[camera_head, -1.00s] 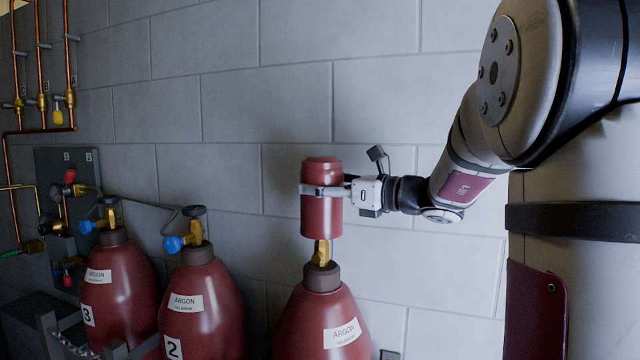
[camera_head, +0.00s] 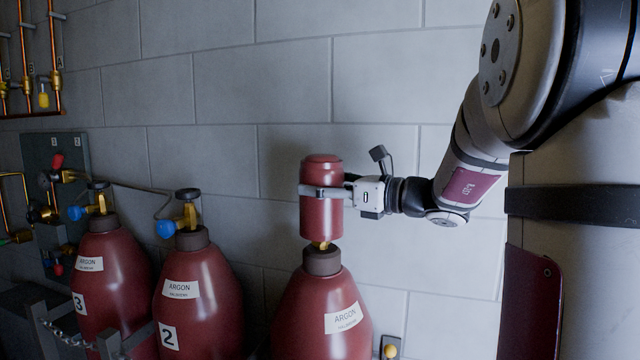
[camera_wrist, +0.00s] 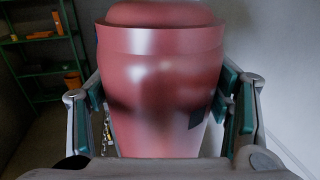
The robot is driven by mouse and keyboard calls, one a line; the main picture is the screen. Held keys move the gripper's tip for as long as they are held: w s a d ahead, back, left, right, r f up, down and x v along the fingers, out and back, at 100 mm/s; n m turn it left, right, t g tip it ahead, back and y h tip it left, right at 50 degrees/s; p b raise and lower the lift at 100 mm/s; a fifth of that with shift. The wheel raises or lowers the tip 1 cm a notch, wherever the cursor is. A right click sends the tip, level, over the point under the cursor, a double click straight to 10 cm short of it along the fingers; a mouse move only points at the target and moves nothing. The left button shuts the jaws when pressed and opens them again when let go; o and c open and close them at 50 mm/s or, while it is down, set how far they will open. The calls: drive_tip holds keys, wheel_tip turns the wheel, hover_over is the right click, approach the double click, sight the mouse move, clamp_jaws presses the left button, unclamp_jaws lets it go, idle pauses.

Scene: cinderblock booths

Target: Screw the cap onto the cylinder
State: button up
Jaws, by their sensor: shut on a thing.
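The red cap (camera_head: 322,222) is upright in the head view, directly over the unnumbered argon cylinder (camera_head: 318,305) at the centre. My gripper (camera_head: 322,191) is shut around the cap's middle from the right. The cap's lower edge is just above the cylinder's dark neck collar (camera_head: 322,261). Only a small bit of the brass valve (camera_head: 321,245) shows between them; the rest of it is hidden inside the cap. In the wrist view the cap (camera_wrist: 160,85) fills the middle, between both teal-padded fingers (camera_wrist: 165,100).
Cylinders 2 (camera_head: 190,290) and 3 (camera_head: 105,270) stand to the left with valves attached. A chain rail (camera_head: 70,335) runs in front of them. A block wall (camera_head: 230,90) is close behind. Green shelves (camera_wrist: 45,50) show in the wrist view.

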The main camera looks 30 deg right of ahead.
drive_tip(key=shift+f+b, duration=1.05)
drive_tip(key=shift+f, duration=1.45)
drive_tip(key=shift+f, duration=0.1)
drive_tip(key=o, duration=2)
drive_tip(key=shift+o, duration=0.2)
drive_tip(key=shift+f, duration=0.15)
drive_tip(key=v, duration=1.2)
